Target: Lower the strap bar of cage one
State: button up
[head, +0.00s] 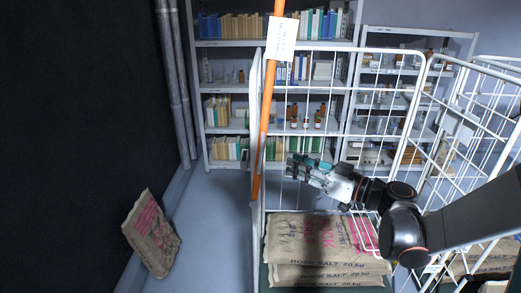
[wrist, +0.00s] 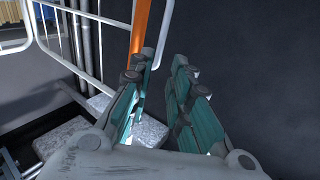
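The orange strap bar (head: 265,100) stands nearly upright, tilted slightly, at the front left corner of the white wire cage (head: 257,190). A white paper tag (head: 281,40) hangs near its upper part. My gripper (head: 293,166) is just right of the bar in the head view, with its fingers pointing left. In the wrist view my gripper (wrist: 163,66) has its teal fingers apart with nothing between them. The bar (wrist: 141,25) shows there beyond the left finger, which hides its lower part. I cannot tell whether they touch.
Rock salt sacks (head: 320,240) lie stacked at the bottom of the cage. Another sack (head: 152,233) leans by the dark wall at left. More wire cages (head: 490,100) stand at right, and shelves (head: 225,90) line the back.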

aim_at(261, 152)
jog(key=p+x, duration=0.1)
jog(key=x, duration=1.1)
jog(key=shift+w+a, duration=0.1)
jog(key=shift+a, duration=0.05)
grip_shut()
